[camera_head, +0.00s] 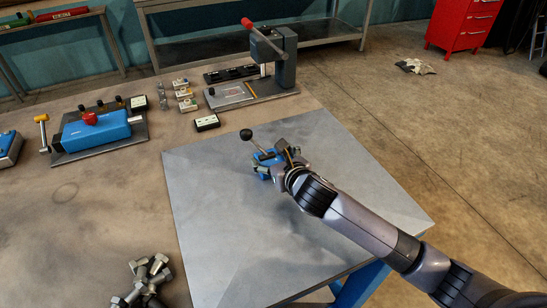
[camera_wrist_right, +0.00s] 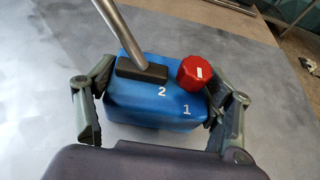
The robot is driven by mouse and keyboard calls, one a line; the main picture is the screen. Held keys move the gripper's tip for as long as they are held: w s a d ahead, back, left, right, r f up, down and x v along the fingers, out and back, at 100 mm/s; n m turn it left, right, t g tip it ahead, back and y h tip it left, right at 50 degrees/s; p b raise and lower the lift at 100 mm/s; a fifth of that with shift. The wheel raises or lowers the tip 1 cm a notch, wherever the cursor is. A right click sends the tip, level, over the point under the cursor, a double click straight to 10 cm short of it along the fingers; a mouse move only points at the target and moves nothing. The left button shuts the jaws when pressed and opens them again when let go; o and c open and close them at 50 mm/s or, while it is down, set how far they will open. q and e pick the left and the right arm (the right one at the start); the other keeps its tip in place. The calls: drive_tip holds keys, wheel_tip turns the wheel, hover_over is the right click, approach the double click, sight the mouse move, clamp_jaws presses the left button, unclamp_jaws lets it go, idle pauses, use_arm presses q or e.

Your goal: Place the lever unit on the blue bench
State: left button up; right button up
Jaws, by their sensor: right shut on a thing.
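The lever unit is a blue box (camera_wrist_right: 150,106) with a metal lever, a black slot plate, a red knob and the white marks 1 and 2. In the head view the lever unit (camera_head: 263,157) is over the grey top of the blue bench (camera_head: 215,230), its black-tipped lever leaning up left. My right gripper (camera_head: 281,165) is shut on it, with one finger on each side of the box in the wrist view (camera_wrist_right: 158,118). I cannot tell whether the box touches the top. The gripper hides part of the box.
A brown table (camera_head: 90,210) adjoins the bench at the left. The bench top around the lever unit is clear.

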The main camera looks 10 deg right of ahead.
drive_tip(key=o, duration=1.6)
drive_tip(key=v, duration=1.2)
drive_tip(key=shift+b, duration=0.3)
